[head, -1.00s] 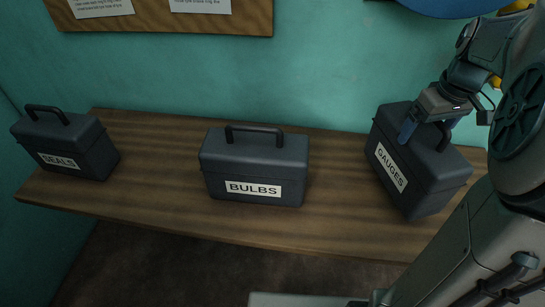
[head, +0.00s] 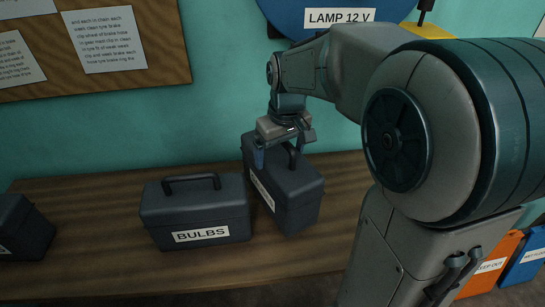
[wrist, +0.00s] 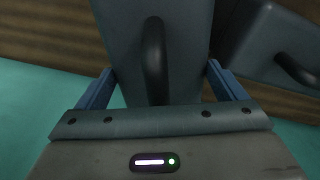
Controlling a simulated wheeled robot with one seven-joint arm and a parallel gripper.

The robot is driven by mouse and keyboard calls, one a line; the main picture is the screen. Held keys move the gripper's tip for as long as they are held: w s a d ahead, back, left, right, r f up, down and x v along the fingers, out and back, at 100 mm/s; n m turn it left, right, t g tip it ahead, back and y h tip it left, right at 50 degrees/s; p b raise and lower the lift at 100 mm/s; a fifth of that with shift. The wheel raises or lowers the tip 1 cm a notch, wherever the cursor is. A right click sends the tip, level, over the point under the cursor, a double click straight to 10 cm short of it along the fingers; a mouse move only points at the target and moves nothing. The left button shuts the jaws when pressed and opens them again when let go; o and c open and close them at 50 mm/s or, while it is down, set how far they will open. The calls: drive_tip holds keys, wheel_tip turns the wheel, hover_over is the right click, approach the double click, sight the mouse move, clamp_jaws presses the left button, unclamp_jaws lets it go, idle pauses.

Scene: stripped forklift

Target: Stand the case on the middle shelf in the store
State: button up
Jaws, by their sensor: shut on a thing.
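The dark grey GAUGES case (head: 294,202) is at the right end of the row of cases over the wooden bench, turned at an angle. I cannot tell whether the case's bottom touches the bench. No shelf is in view.
The BULBS case (head: 195,215) stands close to the left of the held case. Another case (head: 22,228) is cut off at the left edge. The wooden bench (head: 90,195) runs along the green wall. Orange (head: 492,262) and blue (head: 525,258) labelled containers are at lower right.

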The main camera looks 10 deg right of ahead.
sight(273, 156)
drive_tip(key=shift+a+r, duration=0.1)
drive_tip(key=shift+a, duration=0.85)
drive_tip(key=shift+w+f+p, duration=0.1)
drive_tip(key=shift+f+p, duration=0.45)
drive_tip(key=shift+f, duration=1.2)
drive_tip(key=shift+f, duration=0.2)
drive_tip(key=o, duration=1.8)
drive_tip(key=shift+c, duration=0.2)
